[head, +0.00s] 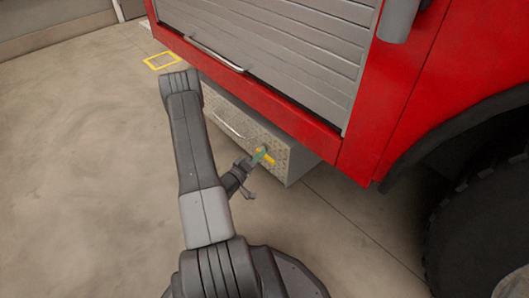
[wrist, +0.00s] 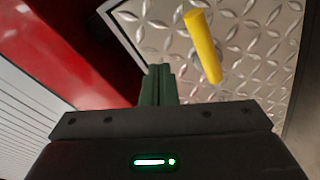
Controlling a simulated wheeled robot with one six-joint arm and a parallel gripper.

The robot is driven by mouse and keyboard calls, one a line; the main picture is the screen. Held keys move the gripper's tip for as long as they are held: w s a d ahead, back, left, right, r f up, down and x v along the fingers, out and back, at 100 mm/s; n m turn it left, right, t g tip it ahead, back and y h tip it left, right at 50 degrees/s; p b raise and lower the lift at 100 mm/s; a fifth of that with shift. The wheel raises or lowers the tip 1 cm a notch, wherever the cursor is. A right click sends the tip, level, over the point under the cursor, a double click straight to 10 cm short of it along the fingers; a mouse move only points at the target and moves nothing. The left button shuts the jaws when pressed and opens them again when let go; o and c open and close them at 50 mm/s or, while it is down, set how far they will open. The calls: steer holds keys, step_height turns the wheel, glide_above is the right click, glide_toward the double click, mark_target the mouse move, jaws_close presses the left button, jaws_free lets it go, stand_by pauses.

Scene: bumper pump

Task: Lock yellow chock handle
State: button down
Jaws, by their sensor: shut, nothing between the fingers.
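The yellow chock handle (head: 268,157) sits on the front of a silver diamond-plate box (head: 280,173) low on the red truck. In the wrist view the handle (wrist: 203,47) is a short yellow bar, slightly tilted, against the diamond plate (wrist: 262,60). My gripper (head: 258,157) is at the box front, right by the handle. In the wrist view my gripper's green fingers (wrist: 158,84) are together and empty, left of the handle's lower end.
A grey roller shutter (head: 270,45) with a bar handle (head: 215,54) is above the box. The box has its own silver bar handle (head: 227,124). A black wheel (head: 485,225) stands at the right. Concrete floor (head: 75,170) is open at the left.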

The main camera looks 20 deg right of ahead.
steer(key=p+v, duration=0.1)
steer(key=v, duration=0.5)
steer(key=shift+w+a+f, duration=0.15)
steer(key=shift+w+a, duration=0.1)
steer(key=shift+w, duration=0.05)
